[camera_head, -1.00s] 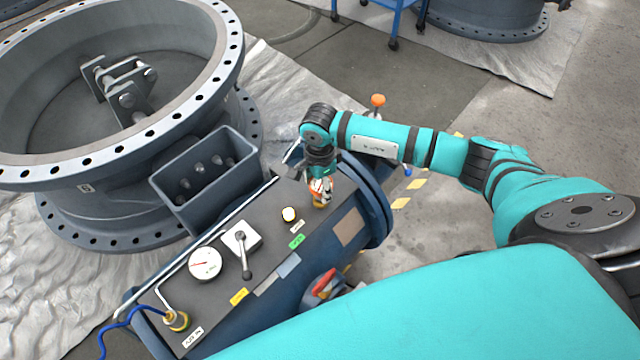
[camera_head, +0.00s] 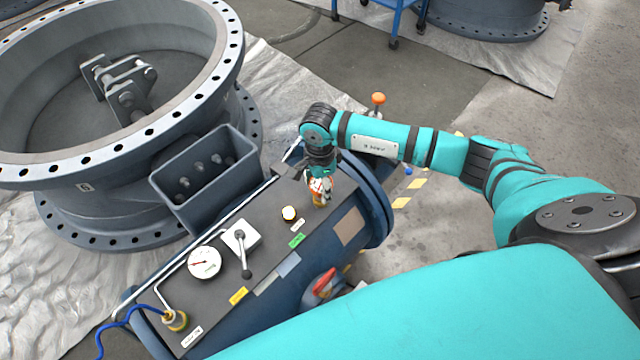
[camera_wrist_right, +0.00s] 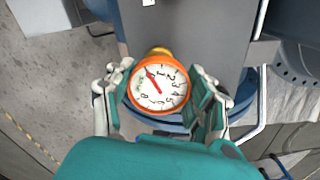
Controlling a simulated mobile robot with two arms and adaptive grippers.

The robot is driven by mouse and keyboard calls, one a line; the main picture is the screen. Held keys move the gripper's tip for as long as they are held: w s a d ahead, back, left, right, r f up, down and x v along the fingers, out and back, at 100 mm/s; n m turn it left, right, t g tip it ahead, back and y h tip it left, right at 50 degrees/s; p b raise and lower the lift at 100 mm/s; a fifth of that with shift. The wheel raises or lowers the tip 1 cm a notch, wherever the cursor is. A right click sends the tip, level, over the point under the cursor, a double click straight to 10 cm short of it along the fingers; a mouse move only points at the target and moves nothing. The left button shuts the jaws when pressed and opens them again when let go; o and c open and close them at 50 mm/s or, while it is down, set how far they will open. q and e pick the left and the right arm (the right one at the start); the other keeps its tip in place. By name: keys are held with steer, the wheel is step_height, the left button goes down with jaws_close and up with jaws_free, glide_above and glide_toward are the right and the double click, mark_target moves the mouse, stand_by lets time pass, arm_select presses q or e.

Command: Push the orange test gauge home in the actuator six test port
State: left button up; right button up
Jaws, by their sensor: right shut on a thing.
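The orange test gauge (camera_wrist_right: 158,85), with a white dial and red needle, sits between the fingers of my right gripper (camera_wrist_right: 160,90) in the right wrist view. The right gripper is shut on it. In the head view the gauge (camera_head: 321,186) is small and partly covered by the right gripper (camera_head: 319,182), at the upper right end of the dark panel (camera_head: 265,245) on the actuator. A brass-yellow fitting (camera_wrist_right: 160,51) shows just behind the gauge; how deep the gauge sits in the port cannot be seen. My left gripper is not in view.
A lit round button (camera_head: 289,214), a lever switch (camera_head: 242,250) and a white dial gauge (camera_head: 204,262) stand on the panel. A brass fitting with a blue hose (camera_head: 130,319) is at its near end. A grey bracket box (camera_head: 207,180) and a large valve ring lie left.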

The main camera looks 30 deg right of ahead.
steer(key=shift+f, duration=0.25)
steer(key=o, duration=1.2)
steer(key=shift+c, duration=0.2)
steer(key=shift+o, duration=0.4)
steer(key=o, duration=0.3)
steer(key=shift+r, duration=0.1)
